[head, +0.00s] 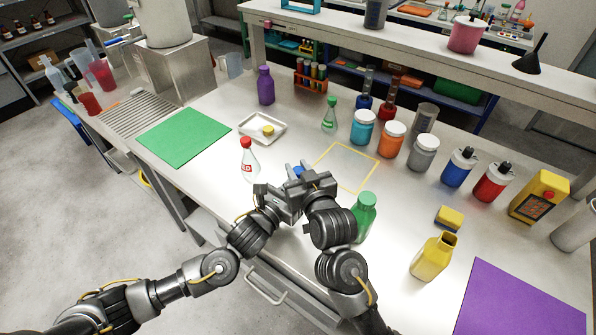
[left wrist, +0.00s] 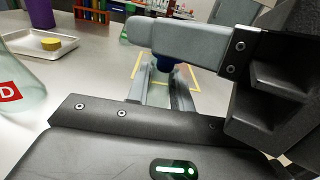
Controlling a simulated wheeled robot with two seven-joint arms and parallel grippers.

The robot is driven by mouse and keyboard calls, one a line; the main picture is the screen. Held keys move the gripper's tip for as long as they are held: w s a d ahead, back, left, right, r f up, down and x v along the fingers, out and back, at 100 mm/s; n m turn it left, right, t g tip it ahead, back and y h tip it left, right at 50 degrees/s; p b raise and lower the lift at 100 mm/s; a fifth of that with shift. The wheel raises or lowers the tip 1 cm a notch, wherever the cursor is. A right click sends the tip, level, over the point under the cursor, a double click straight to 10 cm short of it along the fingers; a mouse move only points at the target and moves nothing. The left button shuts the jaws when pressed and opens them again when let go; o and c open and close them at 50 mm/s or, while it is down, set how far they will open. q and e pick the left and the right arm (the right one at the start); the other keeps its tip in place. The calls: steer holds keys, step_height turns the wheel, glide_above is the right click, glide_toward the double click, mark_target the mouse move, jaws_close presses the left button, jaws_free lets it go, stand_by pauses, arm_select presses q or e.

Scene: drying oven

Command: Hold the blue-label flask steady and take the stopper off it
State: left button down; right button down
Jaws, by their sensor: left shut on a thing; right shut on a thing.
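The blue-label flask (left wrist: 158,96) is mostly hidden by my grippers in the head view. In the left wrist view its clear body stands between the fingers of my left gripper (head: 284,196), which is shut on it. The blue stopper (head: 298,170) shows beyond the grippers; it also shows in the left wrist view (left wrist: 166,63) above the flask. My right gripper (head: 304,180) is shut on the stopper, with one grey finger crossing in front of it. Whether the stopper is still seated in the neck is hidden.
A red-label flask (head: 248,158) stands close left of the grippers, and a green bottle (head: 364,215) close right. Behind are a white tray (head: 275,124) with a yellow stopper, a green-label flask (head: 330,115) and a yellow outlined square (head: 360,150). Several jars line the right.

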arm_select(q)
steer(key=shift+s+f, duration=0.1)
steer(key=shift+f, duration=0.2)
arm_select(e)
steer(key=shift+r, duration=0.65)
